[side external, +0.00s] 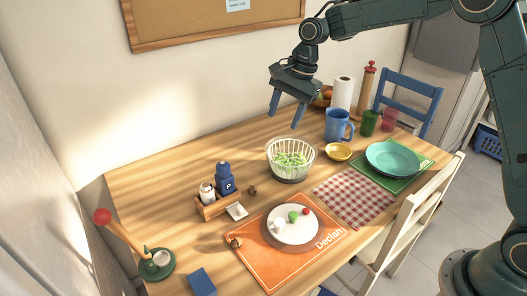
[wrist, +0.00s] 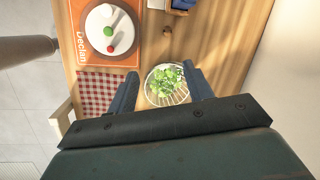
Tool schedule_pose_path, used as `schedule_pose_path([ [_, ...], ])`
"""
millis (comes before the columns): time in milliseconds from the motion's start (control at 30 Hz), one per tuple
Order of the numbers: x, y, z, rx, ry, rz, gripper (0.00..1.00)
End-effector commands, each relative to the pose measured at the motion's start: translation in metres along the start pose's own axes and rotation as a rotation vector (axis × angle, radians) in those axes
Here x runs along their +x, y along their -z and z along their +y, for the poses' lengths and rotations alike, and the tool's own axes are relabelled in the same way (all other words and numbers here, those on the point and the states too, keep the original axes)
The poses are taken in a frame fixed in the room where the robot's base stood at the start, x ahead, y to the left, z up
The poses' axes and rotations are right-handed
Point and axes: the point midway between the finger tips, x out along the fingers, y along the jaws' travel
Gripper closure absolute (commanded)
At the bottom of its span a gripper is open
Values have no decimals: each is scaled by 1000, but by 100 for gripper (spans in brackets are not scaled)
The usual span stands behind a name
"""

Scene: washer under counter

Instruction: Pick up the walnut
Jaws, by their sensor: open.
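A small brown, roundish thing, which looks like the walnut (side external: 252,190), lies on the wooden table right of the condiment caddy. It also shows in the wrist view (wrist: 167,29), near the top. A second small brown thing (side external: 235,242) lies at the left corner of the orange mat; at this size I cannot tell which of the two is the walnut. My gripper (side external: 287,118) is open and empty, high above the table near the slatted salad bowl. In the wrist view its fingers (wrist: 162,80) frame the bowl, with the brown thing beyond them.
The salad bowl (side external: 290,172) stands between my gripper and the front mats. The caddy (side external: 214,208) holds a blue and a white shaker. A white plate (side external: 292,236) sits on the orange mat (side external: 262,264). A blue mug (side external: 337,126) and paper roll stand behind.

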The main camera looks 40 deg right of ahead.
Motion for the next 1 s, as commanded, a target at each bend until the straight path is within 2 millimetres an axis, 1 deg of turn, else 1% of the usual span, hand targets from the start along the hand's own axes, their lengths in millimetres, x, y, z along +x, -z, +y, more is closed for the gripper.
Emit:
schedule_pose_path([
  [33, 14, 4, -6, 36, -12, -11, 49],
  [200, 56, 15, -21, 166, -42, -41, 49],
  [400, 104, 26, -32, 312, -81, -69, 49],
  [500, 124, 29, -34, 368, -96, -79, 49],
  [600, 136, 32, -36, 407, -107, -84, 49],
  [700, 143, 33, -36, 428, -112, -88, 49],
  [1000, 148, 32, -36, 435, -115, -89, 49],
])
